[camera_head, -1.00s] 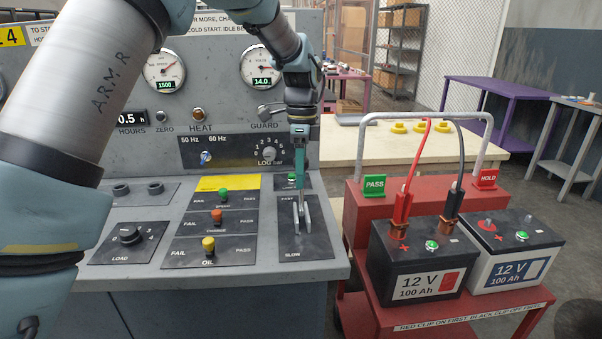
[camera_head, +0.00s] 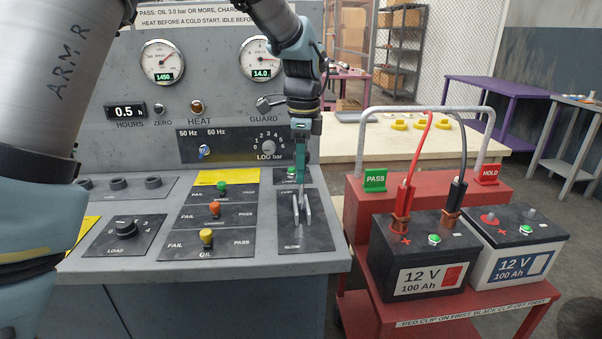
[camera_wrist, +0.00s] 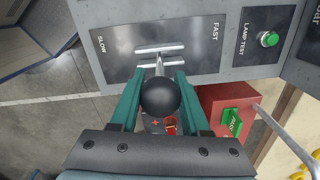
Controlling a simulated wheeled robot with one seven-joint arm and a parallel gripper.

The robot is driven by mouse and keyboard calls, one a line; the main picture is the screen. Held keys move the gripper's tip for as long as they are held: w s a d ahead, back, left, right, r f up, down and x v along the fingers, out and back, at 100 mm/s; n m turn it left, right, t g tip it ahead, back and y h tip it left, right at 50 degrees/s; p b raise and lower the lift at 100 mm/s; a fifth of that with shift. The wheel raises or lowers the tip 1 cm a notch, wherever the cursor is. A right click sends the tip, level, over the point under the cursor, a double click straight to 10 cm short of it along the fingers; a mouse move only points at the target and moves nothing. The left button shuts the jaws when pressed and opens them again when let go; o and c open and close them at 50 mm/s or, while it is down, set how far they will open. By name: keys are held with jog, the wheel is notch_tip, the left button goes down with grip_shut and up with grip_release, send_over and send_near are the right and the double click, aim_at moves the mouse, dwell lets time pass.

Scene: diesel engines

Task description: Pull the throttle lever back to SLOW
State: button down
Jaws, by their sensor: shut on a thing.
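The throttle panel (camera_head: 318,238) is a dark plate at the console's right end, marked FAST at the far end and SLOW at the near end. It also shows in the wrist view (camera_wrist: 115,62), with SLOW left and FAST right. The throttle lever (camera_wrist: 159,64) rises between two pale guide rails near the middle of the slot. Its round black knob (camera_wrist: 160,97) sits between my teal fingers. My gripper (camera_head: 301,178) is shut on the lever above the panel; the fingers hide the knob in the head view. The left gauge (camera_head: 162,62) appears to read 1450.
A green lamp-test button (camera_head: 291,173) lies just beyond the throttle panel. To the left are the test panels (camera_head: 250,215) and load dial (camera_head: 124,229). A red cart (camera_head: 362,275) with two batteries and a grey handle stands close on the right.

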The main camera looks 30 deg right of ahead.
jog(key=s+a+f+t+h+b, duration=0.2)
jog(key=s+t+b, duration=0.3)
jog(key=b, duration=1.1)
jog(key=shift+s+a+t+h, duration=0.3)
jog(key=shift+a+t+h, duration=0.2)
jog(key=shift+h, duration=0.1)
jog(key=shift+f, duration=0.15)
jog(key=shift+c, duration=2.2)
grip_release()
jog(key=v, duration=1.1)
